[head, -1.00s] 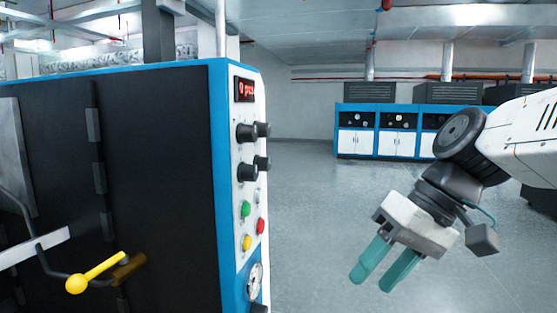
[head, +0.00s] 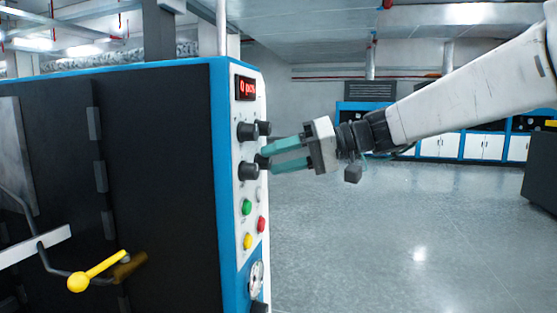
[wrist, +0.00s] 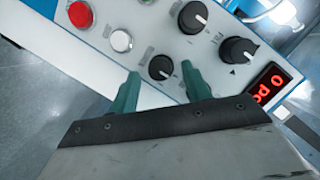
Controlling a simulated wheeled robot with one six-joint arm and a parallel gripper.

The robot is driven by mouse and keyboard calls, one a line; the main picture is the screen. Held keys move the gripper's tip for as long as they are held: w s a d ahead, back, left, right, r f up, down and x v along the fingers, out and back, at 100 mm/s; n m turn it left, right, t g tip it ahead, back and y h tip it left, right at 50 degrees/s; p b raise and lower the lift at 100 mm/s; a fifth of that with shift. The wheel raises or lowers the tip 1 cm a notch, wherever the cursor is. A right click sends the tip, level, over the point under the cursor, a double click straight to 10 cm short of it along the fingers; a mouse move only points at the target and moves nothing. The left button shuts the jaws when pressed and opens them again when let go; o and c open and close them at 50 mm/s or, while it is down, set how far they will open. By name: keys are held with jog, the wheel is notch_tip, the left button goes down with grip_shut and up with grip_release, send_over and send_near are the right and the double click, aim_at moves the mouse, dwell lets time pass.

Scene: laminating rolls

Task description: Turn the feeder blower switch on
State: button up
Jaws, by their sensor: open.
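The machine's control panel (head: 241,222) carries several black rotary knobs, and I cannot read which label marks the feeder blower switch. My gripper (wrist: 160,73) is open, with its teal fingertips at the panel face. A small black knob (wrist: 160,68) with a white pointer line sits between the fingertips in the wrist view; I cannot tell whether they touch it. In the head view my gripper reaches in from the right at the lower right knob, which it partly hides. A larger knob (wrist: 193,16) and another (wrist: 237,50) lie beside it.
A red display (head: 246,88) tops the panel. Green (head: 247,207), red (head: 261,224) and yellow (head: 248,241) buttons are below the knobs. A white button (wrist: 121,40) is close to the fingers. A yellow-handled lever (head: 97,271) is at left. Floor to the right is open.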

jog(key=shift+a+f, duration=0.1)
jog(key=shift+a, duration=0.25)
jog(key=c, duration=1)
